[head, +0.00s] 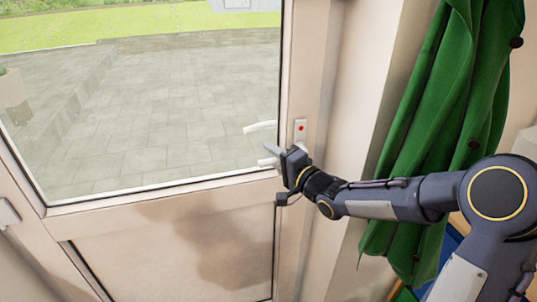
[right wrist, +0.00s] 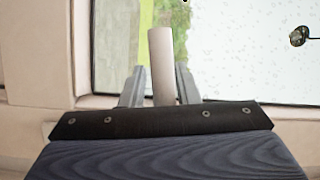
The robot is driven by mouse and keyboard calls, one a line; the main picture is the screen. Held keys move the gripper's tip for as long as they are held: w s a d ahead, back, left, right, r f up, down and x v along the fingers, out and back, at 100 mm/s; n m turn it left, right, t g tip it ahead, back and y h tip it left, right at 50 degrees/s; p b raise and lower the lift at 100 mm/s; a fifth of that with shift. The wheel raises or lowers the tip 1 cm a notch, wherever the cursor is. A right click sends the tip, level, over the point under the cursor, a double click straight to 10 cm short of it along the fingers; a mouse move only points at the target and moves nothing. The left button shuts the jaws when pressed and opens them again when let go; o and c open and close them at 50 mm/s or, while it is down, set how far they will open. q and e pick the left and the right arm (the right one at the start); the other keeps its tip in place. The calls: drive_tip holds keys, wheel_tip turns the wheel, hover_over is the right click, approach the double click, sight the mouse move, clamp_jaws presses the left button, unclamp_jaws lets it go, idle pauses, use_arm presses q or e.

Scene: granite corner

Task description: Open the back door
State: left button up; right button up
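The back door (head: 170,225) is pale, with a large glass pane above and a stained lower panel. It looks closed in its frame. Its light lever handle (head: 260,127) points left, about level, beside a plate with a red dot (head: 300,130). My right gripper (head: 269,156) is just below the handle in the head view, its fingers apart with nothing visible between them there. In the right wrist view the handle (right wrist: 161,65) appears between the two spread fingers (right wrist: 159,88); I cannot tell whether it touches them. My left gripper is out of view.
A green cloth (head: 440,130) hangs on the wall right of the door, close behind my right arm. A small grey fitting (head: 8,213) is at the left edge. Paving (head: 170,110) and a planter (head: 12,90) show outside through the glass.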

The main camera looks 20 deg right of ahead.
drive_tip(key=shift+w+d+f, duration=0.1)
drive_tip(key=shift+d, duration=0.05)
drive_tip(key=c, duration=0.5)
clamp_jaws()
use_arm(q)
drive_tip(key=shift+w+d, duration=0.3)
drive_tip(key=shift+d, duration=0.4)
use_arm(e)
drive_tip(key=shift+s, duration=0.5)
